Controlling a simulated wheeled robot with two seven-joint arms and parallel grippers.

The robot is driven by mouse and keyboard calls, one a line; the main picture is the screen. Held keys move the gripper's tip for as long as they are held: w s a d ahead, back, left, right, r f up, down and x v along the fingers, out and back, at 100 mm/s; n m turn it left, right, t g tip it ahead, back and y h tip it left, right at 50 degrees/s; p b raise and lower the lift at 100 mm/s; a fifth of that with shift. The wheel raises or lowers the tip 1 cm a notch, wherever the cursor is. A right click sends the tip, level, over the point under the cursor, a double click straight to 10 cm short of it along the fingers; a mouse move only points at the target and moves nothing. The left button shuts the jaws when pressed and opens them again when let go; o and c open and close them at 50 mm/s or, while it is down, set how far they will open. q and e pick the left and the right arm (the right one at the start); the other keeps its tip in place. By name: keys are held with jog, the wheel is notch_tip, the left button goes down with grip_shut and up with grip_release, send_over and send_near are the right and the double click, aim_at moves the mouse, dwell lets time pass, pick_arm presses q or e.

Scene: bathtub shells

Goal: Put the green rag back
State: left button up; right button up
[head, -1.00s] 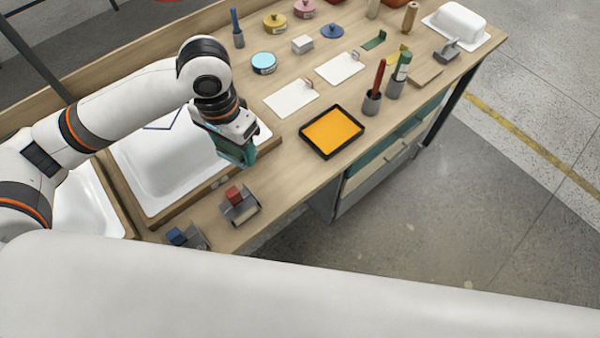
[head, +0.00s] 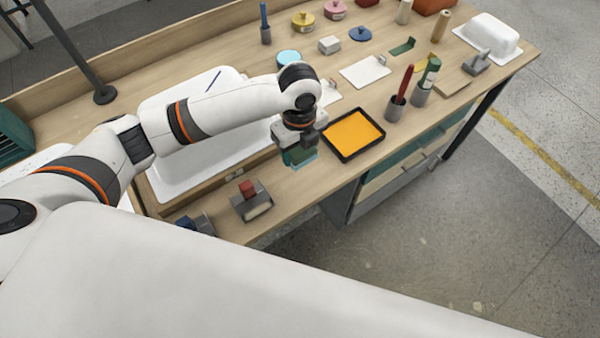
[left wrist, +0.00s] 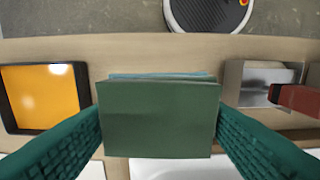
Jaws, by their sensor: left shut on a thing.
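The green rag (left wrist: 160,120) is a folded, dark green block with a light blue layer along its far edge. It sits between the two textured teal fingers of my left gripper (left wrist: 160,108) in the left wrist view. In the head view my left gripper (head: 299,156) points down by the front edge of the bench, just left of the orange tray. It is shut on the rag and appears to hold it above the bench. Much of the rag is hidden by the gripper in the head view. My right gripper is not in view.
The black-rimmed orange tray (head: 353,134) lies close to the right of the gripper. A grey holder with a red block (head: 250,200) is to its left. White basins (head: 205,160) lie behind my arm. Cups with tools (head: 396,108) stand farther right. Bare wood shows between holder and tray.

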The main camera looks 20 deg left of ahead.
aim_at(299, 148)
pick_arm(q)
notch_tip(299, 148, down, 6)
jog(key=shift+r+p, duration=0.1)
jog(key=shift+p, duration=0.2)
jog(key=shift+f, duration=1.65)
jog(key=shift+f, duration=0.15)
jog(key=o, duration=0.9)
jog(key=shift+o, duration=0.2)
notch_tip(299, 148, up, 12)
jog(key=shift+r+b, duration=0.2)
jog(key=shift+b, duration=0.35)
jog(key=shift+s, duration=0.1)
